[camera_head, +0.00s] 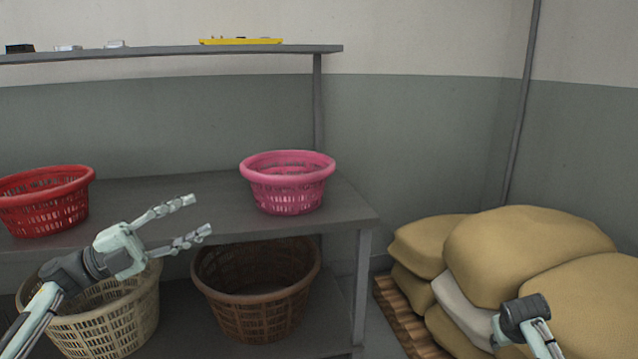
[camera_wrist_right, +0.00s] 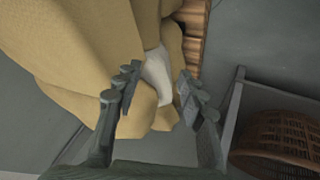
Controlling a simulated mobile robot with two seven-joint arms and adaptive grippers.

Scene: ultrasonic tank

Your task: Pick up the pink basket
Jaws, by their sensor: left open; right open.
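The pink basket (camera_head: 288,190) stands upright on the grey shelf's middle level, near its right end. My left gripper (camera_head: 202,217) is open and empty, in front of the shelf and left of the pink basket, apart from it, with its fingers pointing right. My right gripper shows in the right wrist view (camera_wrist_right: 158,92), open and empty, with the tan sacks beyond its fingers. In the head view only part of the right arm shows, at the lower right in front of the sacks; its fingertips cannot be made out there.
A red basket (camera_head: 45,208) stands left on the same grey shelf (camera_head: 190,190). A brown basket (camera_head: 255,310) and a cream basket (camera_head: 110,325) are on the level below. Tan sacks (camera_head: 530,245) lie piled on a wooden pallet (camera_head: 400,318) at right. A yellow item (camera_head: 240,41) lies on the top shelf.

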